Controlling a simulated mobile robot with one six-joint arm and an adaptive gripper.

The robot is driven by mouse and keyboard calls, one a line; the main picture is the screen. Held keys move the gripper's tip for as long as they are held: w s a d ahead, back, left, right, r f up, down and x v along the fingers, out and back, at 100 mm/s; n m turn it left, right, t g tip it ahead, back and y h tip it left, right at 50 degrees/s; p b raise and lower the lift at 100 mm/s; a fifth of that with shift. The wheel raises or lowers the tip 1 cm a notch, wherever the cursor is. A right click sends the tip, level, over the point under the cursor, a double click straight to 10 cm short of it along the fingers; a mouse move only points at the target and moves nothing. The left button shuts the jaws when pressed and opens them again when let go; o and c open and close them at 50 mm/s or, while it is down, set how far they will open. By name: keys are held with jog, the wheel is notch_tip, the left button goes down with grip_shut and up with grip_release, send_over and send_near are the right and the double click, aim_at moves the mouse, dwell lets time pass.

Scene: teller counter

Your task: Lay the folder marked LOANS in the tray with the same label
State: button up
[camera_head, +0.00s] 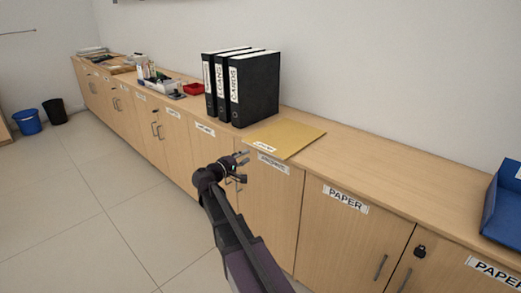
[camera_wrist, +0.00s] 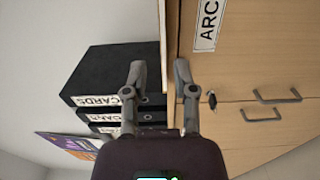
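A flat yellow folder (camera_head: 286,138) lies on the counter in front of the binders; the small label at its front edge is too small to read surely. Three black binders stand upright behind it; the middle one (camera_head: 220,82) appears to read LOANS and the right one (camera_head: 255,92) reads CARDS. A blue tray (camera_head: 505,205) is cut off at the right edge; its label is not legible. My gripper (camera_head: 241,165) is in front of the cabinet doors, left of and below the folder.
The counter (camera_head: 390,172) is clear between the folder and the blue tray. Cabinet doors with handles (camera_head: 380,267) line the front. Two bins stand on the far-left floor.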

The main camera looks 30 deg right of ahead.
aim_at(261, 148)
jog(key=shift+x, duration=4.25)
grip_shut()
jog(key=shift+r+p, duration=1.3)
jog(key=shift+p, duration=0.05)
jog(key=shift+f, duration=0.1)
